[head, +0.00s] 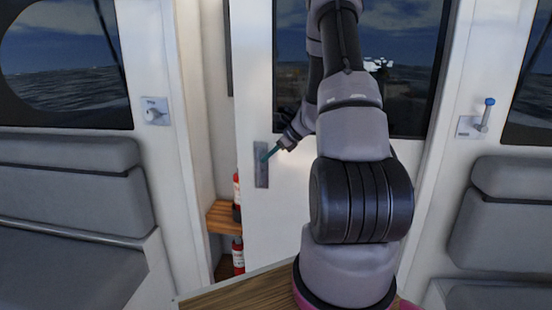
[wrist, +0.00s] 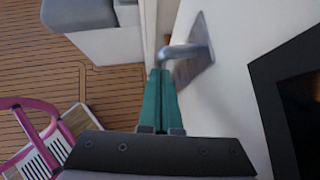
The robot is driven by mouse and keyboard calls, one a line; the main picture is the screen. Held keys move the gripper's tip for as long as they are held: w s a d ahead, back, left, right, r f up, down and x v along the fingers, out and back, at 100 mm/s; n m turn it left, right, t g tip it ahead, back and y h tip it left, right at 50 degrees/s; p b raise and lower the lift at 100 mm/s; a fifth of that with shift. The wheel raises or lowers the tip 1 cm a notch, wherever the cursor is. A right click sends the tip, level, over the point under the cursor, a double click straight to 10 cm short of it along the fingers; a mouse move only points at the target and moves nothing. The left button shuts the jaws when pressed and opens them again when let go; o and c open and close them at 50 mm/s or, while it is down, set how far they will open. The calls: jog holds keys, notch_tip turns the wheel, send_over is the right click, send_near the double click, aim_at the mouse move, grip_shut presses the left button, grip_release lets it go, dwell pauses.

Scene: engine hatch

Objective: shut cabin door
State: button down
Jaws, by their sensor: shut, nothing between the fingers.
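The white cabin door (head: 282,215) with a dark window stands in the middle of the head view, partly hidden by my arm. It looks ajar, with an open gap along its left edge. Its metal handle plate (head: 261,178) is near that edge. In the wrist view the door (wrist: 235,60) is at the right, with the bent lever handle (wrist: 182,52) sticking out from its plate. My gripper (head: 265,159) is at the handle. Its green fingers (wrist: 160,74) are shut and empty, with their tips right beside the lever's end; I cannot tell whether they touch.
Through the gap I see a wooden shelf (head: 224,217) and red fire extinguishers (head: 238,255). Grey seats stand at left (head: 70,185) and right (head: 505,215). A wooden tabletop (head: 235,291) is in front. Open plank floor (wrist: 50,70) shows in the wrist view.

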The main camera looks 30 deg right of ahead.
jog(key=w+a, duration=0.5)
jog(key=a, duration=0.3)
jog(key=w+a, duration=0.6)
jog(key=a, duration=0.2)
jog(key=shift+a, duration=0.2)
jog(key=shift+a+r, duration=0.1)
jog(key=shift+r, duration=0.05)
